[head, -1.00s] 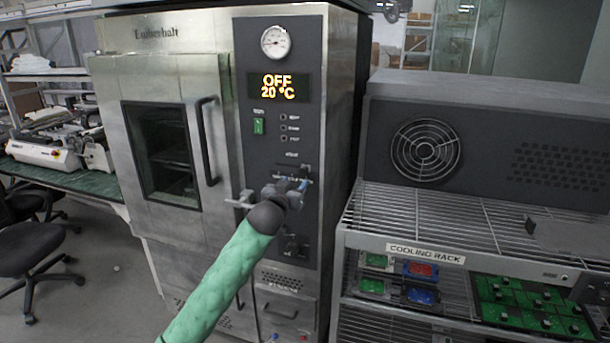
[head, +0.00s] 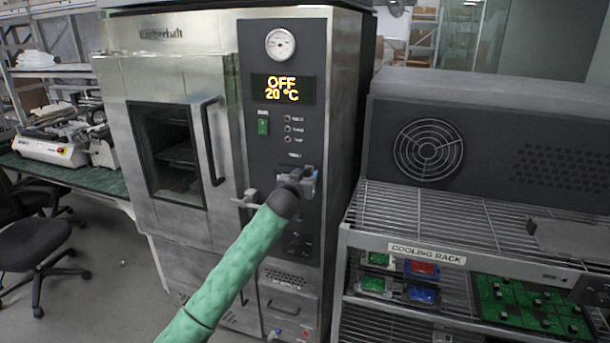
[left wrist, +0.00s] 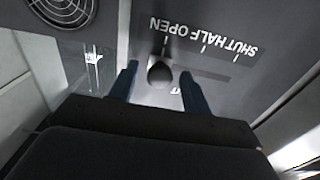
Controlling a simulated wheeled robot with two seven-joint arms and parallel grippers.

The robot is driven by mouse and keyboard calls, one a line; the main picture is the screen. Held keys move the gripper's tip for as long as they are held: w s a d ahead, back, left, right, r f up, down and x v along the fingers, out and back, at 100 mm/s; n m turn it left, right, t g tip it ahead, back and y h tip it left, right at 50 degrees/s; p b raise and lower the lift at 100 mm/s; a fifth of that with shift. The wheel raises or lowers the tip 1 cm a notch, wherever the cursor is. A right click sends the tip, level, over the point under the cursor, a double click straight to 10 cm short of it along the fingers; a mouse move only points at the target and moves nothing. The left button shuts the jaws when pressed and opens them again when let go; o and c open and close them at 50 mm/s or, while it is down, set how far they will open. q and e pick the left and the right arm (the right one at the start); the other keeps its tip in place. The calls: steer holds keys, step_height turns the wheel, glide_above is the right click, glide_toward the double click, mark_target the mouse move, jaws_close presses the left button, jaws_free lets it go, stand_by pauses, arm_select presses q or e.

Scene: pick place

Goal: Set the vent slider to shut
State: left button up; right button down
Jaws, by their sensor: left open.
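The vent slider's dark rounded knob (left wrist: 159,74) shows in the left wrist view, where the panel appears upside down. It sits at the tick by the word OPEN, at the picture-left end of the scale (left wrist: 203,40); HALF and SHUT lie to its right. My left gripper (left wrist: 159,70) is open, with one blue finger on each side of the knob and visible gaps between. In the head view my left gripper (head: 302,181) is at the oven's dark control panel (head: 312,65) and hides the slider. My right gripper is not in view.
The oven display (head: 282,89) reads OFF, 20 °C. A green switch (head: 263,127) and small lamps are above the gripper. The oven door handle (head: 211,142) stands out to the left. A cooling rack (head: 427,252) with coloured trays stands to the right.

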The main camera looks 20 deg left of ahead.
arm_select(q)
jaws_close()
glide_toward(281, 164)
steer(key=w, duration=0.5)
steer(key=shift+d, duration=0.3)
steer(key=shift+a+r, duration=0.1)
jaws_free()
steer(key=shift+a, duration=0.2)
steer(key=shift+s, duration=0.15)
